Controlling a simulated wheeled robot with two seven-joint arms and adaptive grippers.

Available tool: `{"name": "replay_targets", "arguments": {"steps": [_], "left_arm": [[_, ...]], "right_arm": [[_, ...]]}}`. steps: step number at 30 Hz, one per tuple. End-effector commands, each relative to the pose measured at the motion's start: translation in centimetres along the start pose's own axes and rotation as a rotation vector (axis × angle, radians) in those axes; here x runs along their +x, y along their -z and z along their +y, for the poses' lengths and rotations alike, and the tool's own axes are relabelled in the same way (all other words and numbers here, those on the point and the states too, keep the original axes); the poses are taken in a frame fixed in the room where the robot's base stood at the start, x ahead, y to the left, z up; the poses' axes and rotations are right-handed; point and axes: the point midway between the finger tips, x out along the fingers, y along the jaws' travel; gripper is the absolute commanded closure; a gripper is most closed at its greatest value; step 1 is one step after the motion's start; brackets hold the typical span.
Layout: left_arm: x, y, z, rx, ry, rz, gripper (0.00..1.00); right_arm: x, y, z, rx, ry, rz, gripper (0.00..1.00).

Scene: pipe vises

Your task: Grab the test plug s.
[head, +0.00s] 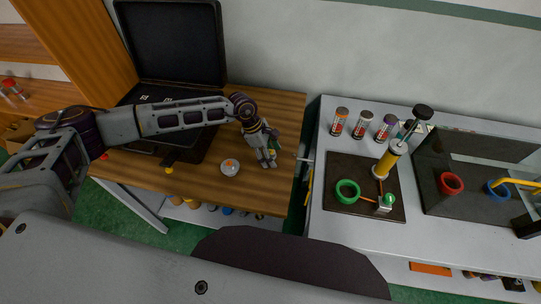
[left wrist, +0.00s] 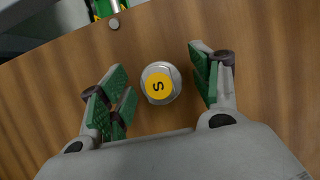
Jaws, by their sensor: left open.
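The test plug s (left wrist: 158,84) is a round pale-metal plug with a yellow top marked with a dark S. In the left wrist view it stands on the wooden table, between the spread fingers of my left gripper (left wrist: 160,88), with clear space on both sides. My left gripper is open with green finger pads and does not touch the plug in this view. In the head view my left gripper (head: 268,162) points down over the right part of the wooden table. My right gripper is not in view.
A small whitish round item with an orange top (head: 229,168) sits left of the gripper; I cannot tell whether it is the plug. An open black case (head: 170,45) stands behind. The grey bench (head: 318,205) at right holds a dark mat (head: 335,165) with a yellow pump (head: 388,160).

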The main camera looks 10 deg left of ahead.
Motion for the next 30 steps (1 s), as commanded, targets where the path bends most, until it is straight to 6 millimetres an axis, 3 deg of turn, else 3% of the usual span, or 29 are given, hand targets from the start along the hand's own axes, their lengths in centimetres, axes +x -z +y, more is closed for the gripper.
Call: {"name": "replay_targets", "arguments": {"steps": [3, 15, 30], "left_arm": [[0.0, 0.0, 0.0, 0.0, 0.0, 0.0, 0.37], [0.0, 0.0, 0.0, 0.0, 0.0, 0.0, 0.87], [-1.2, -0.6, 0.0, 0.001, 0.0, -0.001, 0.87]], "right_arm": [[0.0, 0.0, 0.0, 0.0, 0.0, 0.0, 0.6], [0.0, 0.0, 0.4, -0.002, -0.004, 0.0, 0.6], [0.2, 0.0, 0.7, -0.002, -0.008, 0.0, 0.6]]}}
